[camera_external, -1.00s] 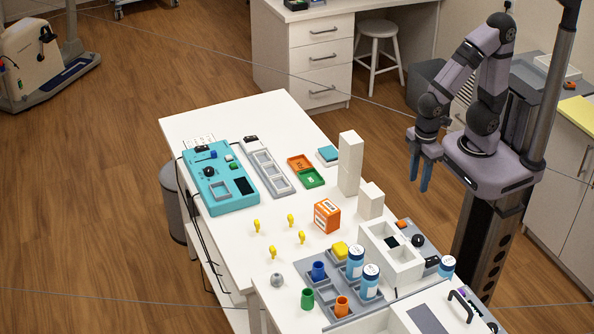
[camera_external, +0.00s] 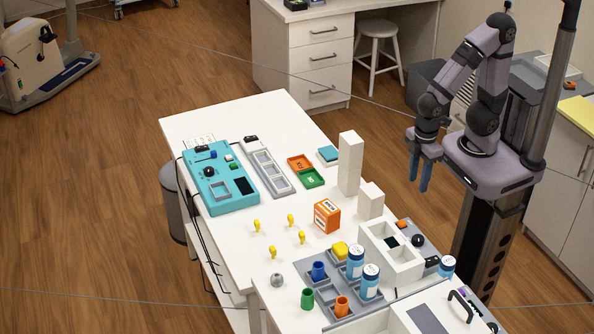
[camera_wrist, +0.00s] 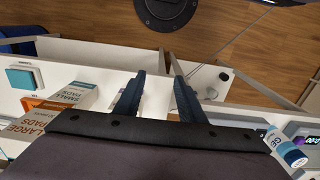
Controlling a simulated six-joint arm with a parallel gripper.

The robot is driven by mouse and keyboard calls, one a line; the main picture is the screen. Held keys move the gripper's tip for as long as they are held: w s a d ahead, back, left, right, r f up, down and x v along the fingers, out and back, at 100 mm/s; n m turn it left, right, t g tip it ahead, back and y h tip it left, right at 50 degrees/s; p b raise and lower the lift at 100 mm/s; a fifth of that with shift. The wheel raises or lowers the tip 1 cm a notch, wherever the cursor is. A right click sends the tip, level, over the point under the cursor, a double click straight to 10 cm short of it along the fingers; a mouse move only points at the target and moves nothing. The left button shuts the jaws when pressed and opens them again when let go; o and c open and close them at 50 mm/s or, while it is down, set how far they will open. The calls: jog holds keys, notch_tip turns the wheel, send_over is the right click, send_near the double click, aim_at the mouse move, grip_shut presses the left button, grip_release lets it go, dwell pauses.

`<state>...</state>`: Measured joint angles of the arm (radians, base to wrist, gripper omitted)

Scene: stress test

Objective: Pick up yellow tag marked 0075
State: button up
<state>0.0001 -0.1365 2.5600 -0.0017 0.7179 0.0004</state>
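Several small yellow tags stand on the white table, including a left one (camera_external: 257,226), a back one (camera_external: 291,220), a front one (camera_external: 272,252) and a right one (camera_external: 301,237). Their markings are too small to read, so I cannot tell which is 0075. My gripper (camera_external: 420,186) hangs high at the right, well away from the tags, its blue fingers pointing down. In the wrist view my gripper (camera_wrist: 156,72) shows two dark blue fingers apart with nothing between them. No yellow tag can be made out in the wrist view.
An orange box (camera_external: 327,216) and tall white boxes (camera_external: 350,164) stand between the tags and my gripper. A teal panel (camera_external: 221,178) lies at the left of the white table (camera_external: 215,118). White-capped blue bottles (camera_external: 370,282) and a grey tray (camera_external: 311,277) are in front.

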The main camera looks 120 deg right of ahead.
aim_at(257, 227)
jog(key=shift+o, duration=0.6)
